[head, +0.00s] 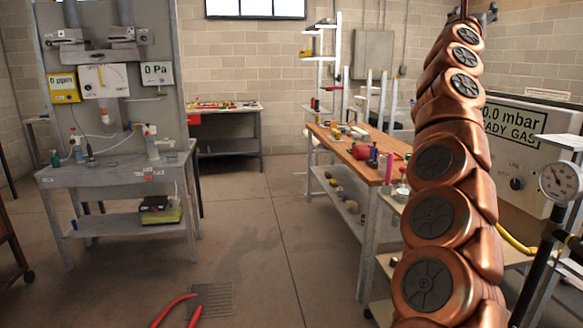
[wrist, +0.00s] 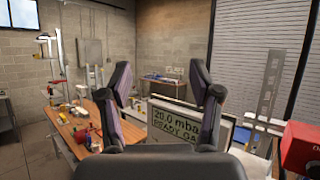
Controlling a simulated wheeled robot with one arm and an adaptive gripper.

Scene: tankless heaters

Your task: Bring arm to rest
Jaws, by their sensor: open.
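My copper-coloured arm (head: 440,190) rises nearly upright along the right side of the head view, bent slightly, with dark round joint caps. Its upper end reaches the top edge, where the gripper is only partly visible. In the wrist view my gripper (wrist: 160,76) has its two dark fingers spread apart. Nothing is between them, only the room behind. The fingers point into open air above the wooden-topped bench (wrist: 85,130) and the grey gas panel (wrist: 173,130).
A wooden bench (head: 345,147) with bottles and small parts stands left of my arm. The gas panel (head: 511,190) and a pressure gauge (head: 559,181) are at the right. A grey test station (head: 115,178) stands at left. The middle floor is clear.

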